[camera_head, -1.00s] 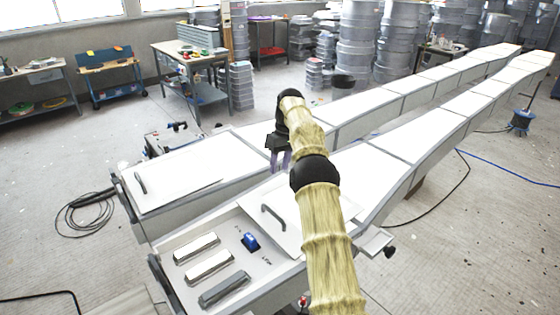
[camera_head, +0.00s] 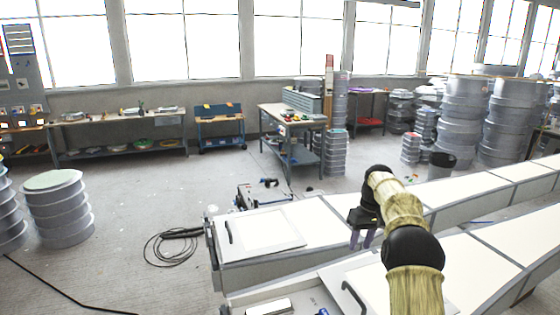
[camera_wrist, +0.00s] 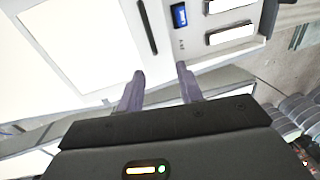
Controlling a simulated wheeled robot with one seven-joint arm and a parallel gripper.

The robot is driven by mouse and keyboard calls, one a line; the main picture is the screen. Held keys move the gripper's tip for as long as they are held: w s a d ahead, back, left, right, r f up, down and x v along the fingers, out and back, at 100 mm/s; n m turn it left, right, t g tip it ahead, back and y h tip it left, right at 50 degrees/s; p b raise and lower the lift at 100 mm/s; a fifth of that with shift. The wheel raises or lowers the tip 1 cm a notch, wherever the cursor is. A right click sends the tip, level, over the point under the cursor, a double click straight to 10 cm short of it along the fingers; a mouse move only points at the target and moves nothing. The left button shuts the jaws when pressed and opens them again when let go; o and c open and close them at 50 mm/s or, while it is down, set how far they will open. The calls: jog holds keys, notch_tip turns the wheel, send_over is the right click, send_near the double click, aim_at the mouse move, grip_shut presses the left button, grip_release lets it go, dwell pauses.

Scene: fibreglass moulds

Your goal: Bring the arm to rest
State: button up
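My gripper (camera_head: 362,238) hangs at the end of my yellow-sleeved arm, above the gap between the two long white moulds. In the wrist view my gripper (camera_wrist: 160,85) shows two purple-grey fingers set apart with nothing between them. The near mould's lid (camera_head: 372,285) with a dark handle lies beyond the fingertips. A blue object (camera_wrist: 180,15) and silver blocks (camera_wrist: 232,35) sit in the open tray section beside it. In the head view a silver block (camera_head: 270,306) shows at the bottom edge, partly cut off.
The far mould (camera_head: 265,234) carries another lid with a handle. A cart with tools (camera_head: 292,140), a bench (camera_head: 120,120) and stacked grey drums (camera_head: 60,208) stand behind. A black cable coil (camera_head: 172,248) lies on the floor. Open floor lies at left.

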jog(key=s+a+f+m+t, duration=0.1)
jog(key=s+a, duration=0.2)
jog(key=s, duration=0.8)
jog(key=s+a+f+m+t+h, duration=0.1)
jog(key=s+a+f, duration=0.1)
jog(key=s, duration=1)
jog(key=s+a+f+m+t, duration=0.1)
jog(key=s+a, duration=0.4)
jog(key=s, duration=0.6)
jog(key=shift+s+f+h, duration=0.2)
jog(key=shift+f+h, duration=0.1)
jog(key=shift+f, duration=0.1)
